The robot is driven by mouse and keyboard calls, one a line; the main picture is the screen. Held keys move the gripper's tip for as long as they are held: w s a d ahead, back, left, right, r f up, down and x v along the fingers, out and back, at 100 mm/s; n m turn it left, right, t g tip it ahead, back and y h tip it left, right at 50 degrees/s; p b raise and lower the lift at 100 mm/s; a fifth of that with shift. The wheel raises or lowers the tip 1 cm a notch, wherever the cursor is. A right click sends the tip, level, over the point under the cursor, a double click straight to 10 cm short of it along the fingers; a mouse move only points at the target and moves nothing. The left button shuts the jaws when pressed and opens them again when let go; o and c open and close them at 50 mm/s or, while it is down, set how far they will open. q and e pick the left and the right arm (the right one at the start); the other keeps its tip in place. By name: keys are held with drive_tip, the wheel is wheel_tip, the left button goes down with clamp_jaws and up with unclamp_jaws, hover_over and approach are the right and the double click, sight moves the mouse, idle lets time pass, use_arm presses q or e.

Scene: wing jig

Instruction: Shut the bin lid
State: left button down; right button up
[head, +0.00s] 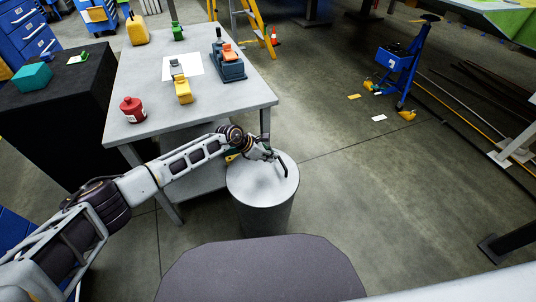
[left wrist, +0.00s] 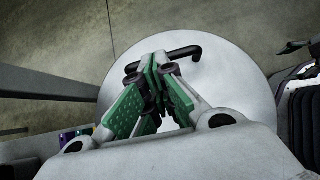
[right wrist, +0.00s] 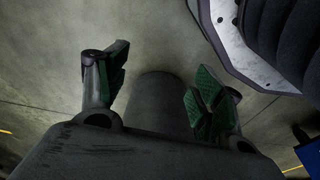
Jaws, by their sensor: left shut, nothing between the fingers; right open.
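The grey round bin (head: 262,212) stands on the floor beside the table in the head view. Its pale lid (head: 256,186) lies over the bin's top, and no clear gap shows at the rim. The lid (left wrist: 240,75) also fills much of the left wrist view, with its dark bar handle (left wrist: 187,50). My left gripper (head: 277,156) is shut and empty, low over the lid at the handle. In the left wrist view its fingertips (left wrist: 158,62) overlap the middle of the handle; I cannot tell whether they touch. My right gripper (right wrist: 160,65) is open and empty above the floor.
The grey table (head: 140,87) stands just behind and left of the bin, with a red can (head: 132,109), a yellow object (head: 183,91) and a blue tool (head: 229,68) on it. A black-covered table (head: 50,125) is at the left. Floor right of the bin is clear.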

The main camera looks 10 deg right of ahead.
sight(274, 168)
use_arm(q)
drive_tip(key=shift+w+d+f+b, duration=0.1)
drive_tip(key=shift+d+f+b, duration=0.2)
drive_tip(key=shift+f, duration=0.3)
drive_tip(key=shift+w+d+f+b, duration=0.1)
drive_tip(key=shift+d+f+b, duration=0.15)
drive_tip(key=shift+f, duration=0.35)
drive_tip(key=shift+d+f+b, duration=0.25)
drive_tip(key=shift+f+b, duration=0.05)
drive_tip(key=shift+f, duration=0.4)
use_arm(e)
wheel_tip(274, 168, up, 6)
drive_tip(key=a, duration=0.1)
drive_tip(key=shift+w+a, duration=0.2)
drive_tip(key=shift+a, duration=0.15)
drive_tip(key=shift+r, duration=0.1)
use_arm(q)
drive_tip(key=shift+r, duration=0.1)
